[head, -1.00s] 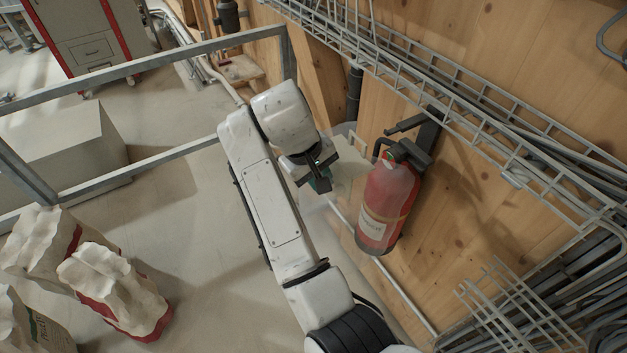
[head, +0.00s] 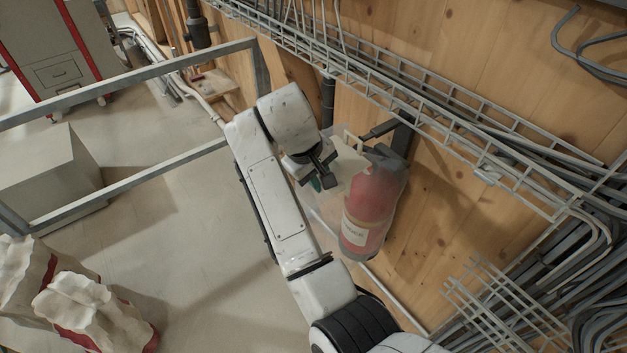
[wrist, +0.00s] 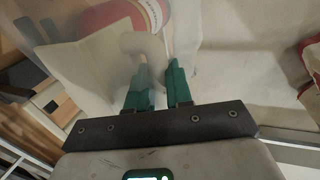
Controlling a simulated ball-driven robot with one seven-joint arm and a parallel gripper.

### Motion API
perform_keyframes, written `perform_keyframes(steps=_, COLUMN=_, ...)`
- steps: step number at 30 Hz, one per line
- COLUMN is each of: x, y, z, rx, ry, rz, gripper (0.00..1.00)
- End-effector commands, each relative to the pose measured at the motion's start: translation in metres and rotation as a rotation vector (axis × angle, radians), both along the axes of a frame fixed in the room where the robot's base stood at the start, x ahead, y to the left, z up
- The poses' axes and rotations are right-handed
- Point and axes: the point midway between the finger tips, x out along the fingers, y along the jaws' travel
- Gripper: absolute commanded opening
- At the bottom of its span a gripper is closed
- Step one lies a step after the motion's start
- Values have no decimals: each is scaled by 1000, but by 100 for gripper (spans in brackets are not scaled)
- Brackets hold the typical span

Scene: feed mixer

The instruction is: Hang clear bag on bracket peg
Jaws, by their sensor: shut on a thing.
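The clear bag (head: 347,166) is see-through with a pale panel and hangs from my gripper (head: 326,172). In the wrist view, the green fingers (wrist: 163,82) are shut on the bag (wrist: 90,62), whose hazy film fills much of the picture. The dark bracket peg (head: 378,131) sticks out from a bracket (head: 402,136) on the wooden wall. Its tip points left, close to the bag's top edge in the head view. I cannot tell whether they touch. A red fire extinguisher (head: 368,215) shows below the bracket, partly seen through the bag.
A wire cable tray (head: 440,115) full of grey cables runs along the wall above the peg. A metal rail frame (head: 130,75) stands at left. White-and-red sacks (head: 85,310) sit on the floor at lower left. Open floor lies between.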

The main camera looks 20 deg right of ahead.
Motion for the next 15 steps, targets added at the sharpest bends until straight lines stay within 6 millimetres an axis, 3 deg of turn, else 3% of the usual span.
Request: perform_keyframes(steps=15, x=8, y=-27, z=-1, rx=0, ry=1, rz=0, gripper=0)
